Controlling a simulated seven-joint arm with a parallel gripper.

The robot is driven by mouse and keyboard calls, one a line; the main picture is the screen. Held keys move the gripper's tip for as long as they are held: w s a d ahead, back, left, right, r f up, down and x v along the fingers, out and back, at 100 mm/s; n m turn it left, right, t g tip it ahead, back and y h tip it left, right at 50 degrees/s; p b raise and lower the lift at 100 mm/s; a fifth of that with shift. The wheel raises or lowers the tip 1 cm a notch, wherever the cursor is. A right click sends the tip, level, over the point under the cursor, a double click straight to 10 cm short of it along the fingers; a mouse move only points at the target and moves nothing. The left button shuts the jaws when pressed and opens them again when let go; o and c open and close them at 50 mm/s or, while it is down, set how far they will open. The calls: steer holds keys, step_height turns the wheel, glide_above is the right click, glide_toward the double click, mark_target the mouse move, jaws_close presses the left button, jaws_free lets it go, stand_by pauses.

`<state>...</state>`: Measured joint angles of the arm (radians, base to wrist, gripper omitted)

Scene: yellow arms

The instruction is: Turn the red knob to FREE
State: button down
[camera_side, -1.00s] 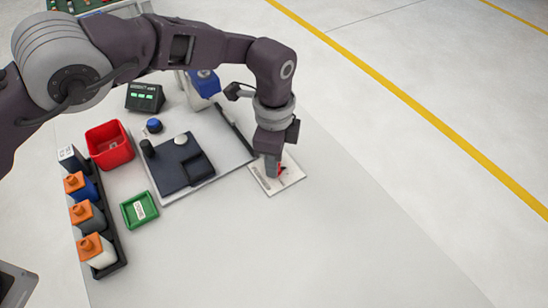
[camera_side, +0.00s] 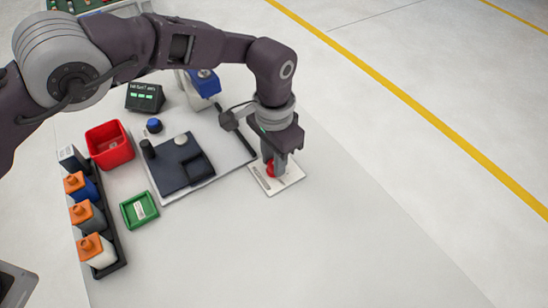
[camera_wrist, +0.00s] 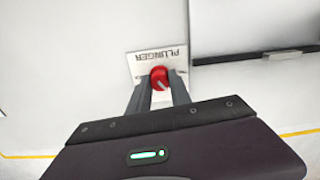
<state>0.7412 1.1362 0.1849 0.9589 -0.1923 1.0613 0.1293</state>
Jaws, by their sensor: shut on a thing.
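The red knob (camera_side: 271,170) sits on a white plate (camera_side: 291,180) on the table, below my gripper (camera_side: 274,166). In the wrist view the knob (camera_wrist: 159,77) shows between the two fingers of my gripper (camera_wrist: 159,88), with a pale pointer line slanting across it. The plate (camera_wrist: 137,66) carries the word PLUNGER, seen upside down in the wrist view. My gripper points down and is shut on the knob. No FREE mark can be read in either view; the fingers hide part of the plate.
Left of the plate lies a white board (camera_side: 215,133) with a dark fixture (camera_side: 178,168). Further left are a green tray (camera_side: 130,215), a red bin (camera_side: 97,150) and a rack of orange-capped bottles (camera_side: 115,253). The table right and in front of the plate is clear.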

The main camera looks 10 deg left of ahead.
steer(key=shift+n, duration=0.9)
steer(key=c, duration=1.2)
jaws_free()
step_height(320, 180, up, 7)
steer(key=shift+r, duration=0.1)
